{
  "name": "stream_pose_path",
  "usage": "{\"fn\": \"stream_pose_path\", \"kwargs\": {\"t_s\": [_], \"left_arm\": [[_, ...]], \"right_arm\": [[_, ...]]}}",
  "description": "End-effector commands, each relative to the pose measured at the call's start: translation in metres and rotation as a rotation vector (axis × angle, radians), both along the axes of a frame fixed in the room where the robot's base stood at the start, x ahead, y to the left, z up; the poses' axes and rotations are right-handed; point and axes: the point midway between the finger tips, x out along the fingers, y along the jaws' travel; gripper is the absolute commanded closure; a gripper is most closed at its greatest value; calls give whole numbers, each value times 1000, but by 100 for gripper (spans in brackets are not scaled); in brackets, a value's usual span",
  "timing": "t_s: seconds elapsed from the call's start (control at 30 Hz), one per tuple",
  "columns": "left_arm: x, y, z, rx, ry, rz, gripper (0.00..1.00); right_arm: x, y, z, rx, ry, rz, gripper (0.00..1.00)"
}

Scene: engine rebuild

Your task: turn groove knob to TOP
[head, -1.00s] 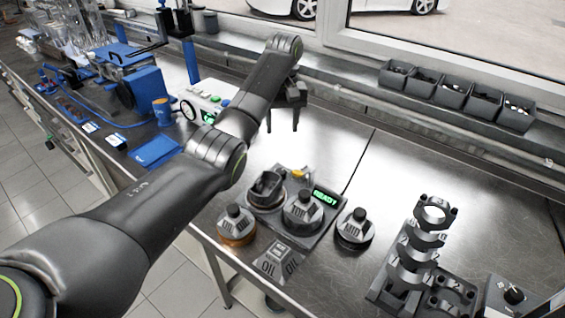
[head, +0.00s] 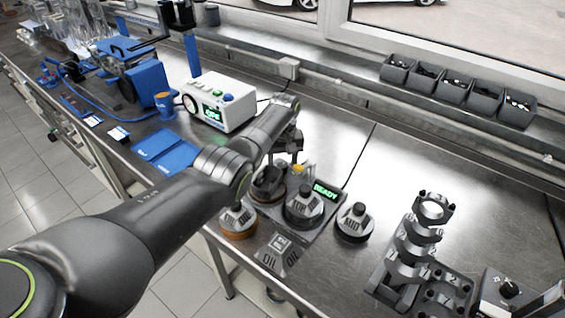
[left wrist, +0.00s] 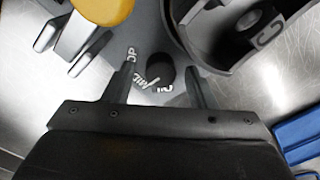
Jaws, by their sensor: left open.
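The groove knob (left wrist: 160,68) is a small black round knob in the left wrist view, with white TOP, MID and OIL lettering around its lower side. Where it points I cannot tell. My left gripper (left wrist: 162,80) is open, with one finger on each side of the knob; whether they touch it is unclear. In the head view my left gripper (head: 288,160) is low at the back of the grey station (head: 327,212) with the green READY display (head: 325,190); the knob is hidden there. My right gripper is not in view.
A dark cup (head: 266,187) and a TOP-marked piece (head: 304,207) sit on the station. OIL (head: 238,222) and MID (head: 354,224) pieces stand beside it. A yellow part (left wrist: 103,10) is close to my left finger. A stacked stand (head: 420,250) is at right.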

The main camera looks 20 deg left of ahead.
Motion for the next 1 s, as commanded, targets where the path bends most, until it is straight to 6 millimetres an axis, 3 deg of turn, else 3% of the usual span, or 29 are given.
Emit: {"fn": "stream_pose_path", "kwargs": {"t_s": [0.27, 0.6, 1.0], "left_arm": [[0, 0, 0, 0, 0, -1, 50], [0, 0, 0, 0, 0, 0, 94], [0, 0, 0, 0, 0, -84, 94]], "right_arm": [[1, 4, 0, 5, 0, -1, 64], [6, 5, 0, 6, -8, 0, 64], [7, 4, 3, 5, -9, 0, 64]]}}
